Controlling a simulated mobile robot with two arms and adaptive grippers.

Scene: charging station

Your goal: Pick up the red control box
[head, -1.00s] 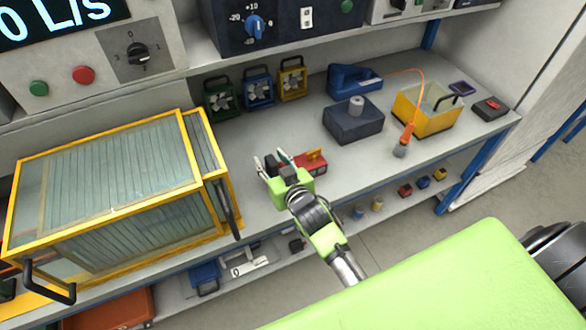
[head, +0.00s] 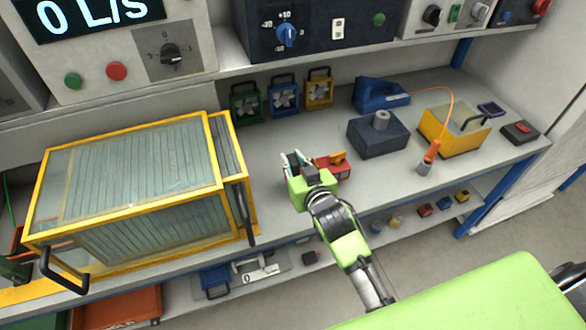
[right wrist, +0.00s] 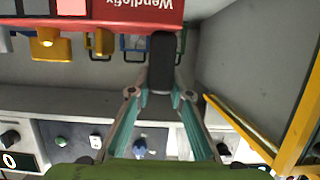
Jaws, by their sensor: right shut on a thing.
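The red control box (head: 334,168) with an orange-yellow part on top is at the front of the workbench. It fills the top of the right wrist view (right wrist: 130,14), with upside-down lettering and yellow parts beside it. My right gripper (head: 295,160) is at the box's left end. In the right wrist view its fingers (right wrist: 161,85) close around a dark block-like part at the edge of the red box. I cannot tell whether the box is clear of the bench. My left gripper is out of view.
A large yellow-framed glass case (head: 140,190) stands to the left. Three small fans (head: 283,98) stand behind. A dark blue block (head: 378,134), a yellow bin (head: 455,132) and a small black-and-red box (head: 520,132) are to the right. A shelf of instruments overhangs the back.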

